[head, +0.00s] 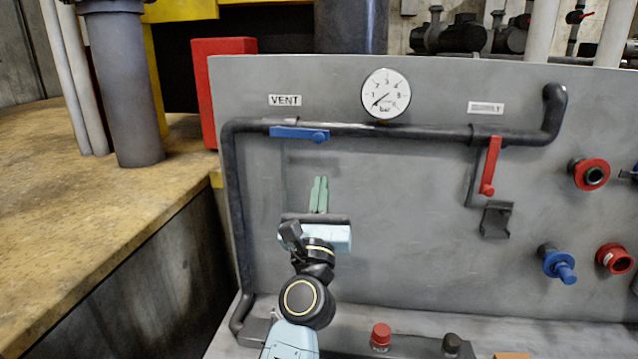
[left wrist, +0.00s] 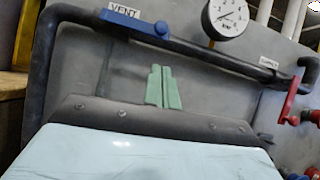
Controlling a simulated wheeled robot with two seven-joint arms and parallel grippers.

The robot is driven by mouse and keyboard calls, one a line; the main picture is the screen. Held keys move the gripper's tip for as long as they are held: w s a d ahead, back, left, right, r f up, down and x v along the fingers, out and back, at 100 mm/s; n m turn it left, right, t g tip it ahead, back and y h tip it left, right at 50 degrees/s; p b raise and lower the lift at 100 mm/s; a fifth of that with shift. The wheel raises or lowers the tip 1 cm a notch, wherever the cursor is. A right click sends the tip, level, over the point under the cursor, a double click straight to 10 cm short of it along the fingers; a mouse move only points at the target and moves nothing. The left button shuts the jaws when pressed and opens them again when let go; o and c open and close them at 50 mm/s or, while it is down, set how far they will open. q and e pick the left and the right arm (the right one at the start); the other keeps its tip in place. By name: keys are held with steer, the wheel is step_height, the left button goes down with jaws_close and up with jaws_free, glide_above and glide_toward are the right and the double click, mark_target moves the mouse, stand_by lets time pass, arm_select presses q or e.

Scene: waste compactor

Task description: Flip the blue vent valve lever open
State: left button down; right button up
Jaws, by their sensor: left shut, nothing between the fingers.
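The blue vent lever (head: 299,134) lies level along the dark pipe, under the VENT label (head: 285,100). It also shows in the left wrist view (left wrist: 134,23), at the upper left. My left gripper (head: 319,182) has its green fingers together with nothing between them. It points up toward the pipe, below the lever and slightly right of its middle, apart from it. In the left wrist view the shut fingers (left wrist: 163,70) stand below the lever's right end. My right gripper is out of view.
A pressure gauge (head: 386,94) sits above the pipe (head: 400,131). A red lever (head: 490,165) hangs down at the right, with a dark bracket (head: 496,220) below it. Blue and red knobs (head: 558,264) stick out farther right. The panel between the levers is mostly clear.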

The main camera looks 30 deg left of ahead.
arm_select(q)
steer(key=b+v, duration=0.2)
steer(key=v, duration=0.5)
steer(key=shift+s+d+b, duration=0.15)
steer(key=shift+s+b, duration=0.1)
steer(key=shift+b, duration=0.1)
